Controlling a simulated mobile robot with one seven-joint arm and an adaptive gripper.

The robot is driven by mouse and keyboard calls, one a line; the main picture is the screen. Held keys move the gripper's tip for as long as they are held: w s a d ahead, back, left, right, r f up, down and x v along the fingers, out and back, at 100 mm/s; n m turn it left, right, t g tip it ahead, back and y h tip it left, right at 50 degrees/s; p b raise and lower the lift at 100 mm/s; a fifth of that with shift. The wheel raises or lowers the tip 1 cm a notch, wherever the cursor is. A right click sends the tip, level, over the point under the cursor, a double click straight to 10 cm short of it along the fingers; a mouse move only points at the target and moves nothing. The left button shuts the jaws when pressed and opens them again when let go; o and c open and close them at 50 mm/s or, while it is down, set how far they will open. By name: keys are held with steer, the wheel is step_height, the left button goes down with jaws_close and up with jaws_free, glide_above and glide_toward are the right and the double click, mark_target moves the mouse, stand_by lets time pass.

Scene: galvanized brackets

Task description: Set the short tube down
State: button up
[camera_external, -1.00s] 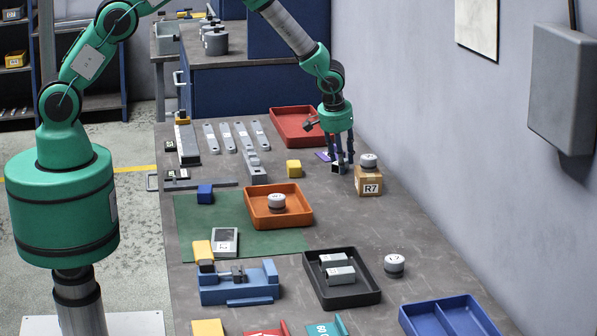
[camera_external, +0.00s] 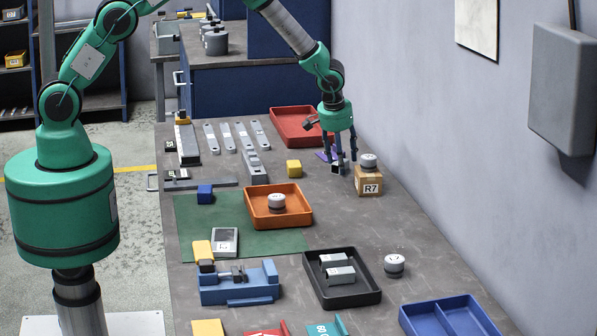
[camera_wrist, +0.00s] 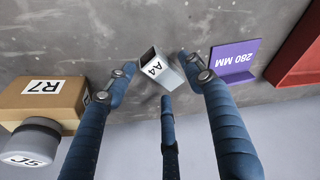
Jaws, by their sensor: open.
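The short tube (camera_wrist: 160,72) is a grey square tube with a white label reading A4. In the wrist view it rests on the grey table between my fingers, with clear gaps to the left and right fingers. In the external view the tube (camera_external: 337,168) is small and partly hidden among the fingers. My gripper (camera_wrist: 156,85) is open around the tube, its three blue fingers spread. It also shows in the external view (camera_external: 341,160), low over the table.
A cardboard box marked R7 (camera_external: 369,183) with a round grey part (camera_external: 369,160) on top stands close at the right. A purple 280 MM marker (camera_wrist: 232,62) and a red tray (camera_external: 292,127) are close by.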

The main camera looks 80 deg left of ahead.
steer(key=p+v, duration=0.1)
steer(key=v, duration=1)
steer(key=shift+s+r, duration=0.15)
steer(key=shift+r, duration=0.25)
steer(key=shift+d+r, duration=0.1)
step_height(320, 180, up, 15)
steer(key=m+t, duration=0.1)
steer(key=m, duration=0.1)
glide_above(335, 175)
steer(key=s+d, duration=0.2)
steer(key=s, duration=0.7)
steer(key=s+d+r+m, duration=0.1)
steer(key=s+r+m, duration=0.1)
steer(key=s+r, duration=0.95)
steer(key=s+d+r+m+t+h, duration=0.1)
steer(key=s+d+r+m, duration=0.1)
steer(key=s, duration=1.2)
steer(key=s+d+r+m+t+h, duration=0.1)
steer(key=s+r+m, duration=0.1)
steer(key=s, duration=1.3)
steer(key=shift+s+d+r+m+t, duration=0.2)
steer(key=shift+s+d+m+t, duration=0.1)
steer(key=shift+d+m, duration=0.15)
steer(key=shift+w, duration=0.1)
